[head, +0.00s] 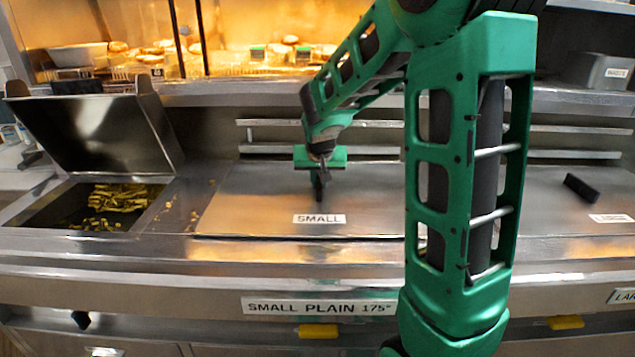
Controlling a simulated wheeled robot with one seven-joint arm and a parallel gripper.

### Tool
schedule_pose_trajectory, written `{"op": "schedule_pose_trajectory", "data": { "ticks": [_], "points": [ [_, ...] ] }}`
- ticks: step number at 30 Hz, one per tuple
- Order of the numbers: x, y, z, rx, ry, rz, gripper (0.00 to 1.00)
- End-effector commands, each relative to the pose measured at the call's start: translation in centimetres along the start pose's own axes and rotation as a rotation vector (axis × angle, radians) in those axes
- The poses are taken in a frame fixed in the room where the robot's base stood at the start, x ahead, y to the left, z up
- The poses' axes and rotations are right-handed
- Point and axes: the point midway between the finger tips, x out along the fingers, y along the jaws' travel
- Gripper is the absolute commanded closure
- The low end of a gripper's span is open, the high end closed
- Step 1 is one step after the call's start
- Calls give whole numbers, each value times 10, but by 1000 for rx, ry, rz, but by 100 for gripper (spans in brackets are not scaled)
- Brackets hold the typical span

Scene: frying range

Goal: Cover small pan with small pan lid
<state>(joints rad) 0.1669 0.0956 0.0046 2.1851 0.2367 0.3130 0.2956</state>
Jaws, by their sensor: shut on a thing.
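The small pan lid (260,205) is a flat steel plate with a white "SMALL" label, in the middle of the head view. It lies about level in the range top. The small pan beneath it is hidden, and I cannot see into it. My gripper (320,174) comes down from above onto the lid's dark upright handle (319,190). It is shut on this handle. My forearm hides the right part of the lid.
At the left, an open vat (60,212) holds yellow fried food, its steel lid (95,130) tilted up behind it. At the right is another flat lid (545,215) with a dark handle. A lit shelf with food (270,60) runs along the back.

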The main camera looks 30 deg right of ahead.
Motion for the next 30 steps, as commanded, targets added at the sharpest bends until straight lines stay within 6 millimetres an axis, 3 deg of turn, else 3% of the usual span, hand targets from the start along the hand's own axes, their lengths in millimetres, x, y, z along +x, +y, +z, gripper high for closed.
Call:
{"op": "schedule_pose_trajectory", "data": {
  "ticks": [30],
  "points": [
    [11,0,8,-1,-3,0,100]
  ]
}}
